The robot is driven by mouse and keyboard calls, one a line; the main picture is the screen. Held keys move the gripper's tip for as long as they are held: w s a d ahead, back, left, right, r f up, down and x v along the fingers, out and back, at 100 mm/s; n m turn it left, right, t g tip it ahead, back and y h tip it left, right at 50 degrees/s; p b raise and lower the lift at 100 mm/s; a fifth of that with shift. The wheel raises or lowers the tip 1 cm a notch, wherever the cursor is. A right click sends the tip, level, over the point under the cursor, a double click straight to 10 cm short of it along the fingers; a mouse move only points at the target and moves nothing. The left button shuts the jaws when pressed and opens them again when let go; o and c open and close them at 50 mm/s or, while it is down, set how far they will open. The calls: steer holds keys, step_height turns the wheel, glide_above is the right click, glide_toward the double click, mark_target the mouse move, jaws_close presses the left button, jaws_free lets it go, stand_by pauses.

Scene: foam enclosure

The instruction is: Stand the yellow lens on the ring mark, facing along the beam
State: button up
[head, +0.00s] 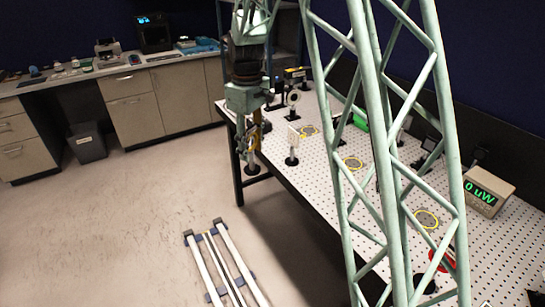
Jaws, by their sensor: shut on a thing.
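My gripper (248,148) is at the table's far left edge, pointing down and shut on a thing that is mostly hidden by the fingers. A bit of yellow shows there, so it looks like the yellow lens (257,132). A dark post with a round base (253,168) shows below the fingers; I cannot tell whether it touches the table. Yellow ring marks lie on the perforated table: a far one (309,130), a middle one (353,163) and a near one (427,219). All look empty. My gripper is left of them all.
The optical table (325,185) carries a white square on a post (292,146), a round dark mount (293,98), a green object (360,121), a red object (442,260) and a meter (486,191) reading 0 uW. My lattice column hides part of the table.

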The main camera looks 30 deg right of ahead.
steer(key=w+a+r+m, duration=0.1)
steer(key=w+a+m, duration=0.2)
steer(key=w+a, duration=0.3)
steer(key=shift+w+a, duration=0.35)
steer(key=shift+a, duration=0.75)
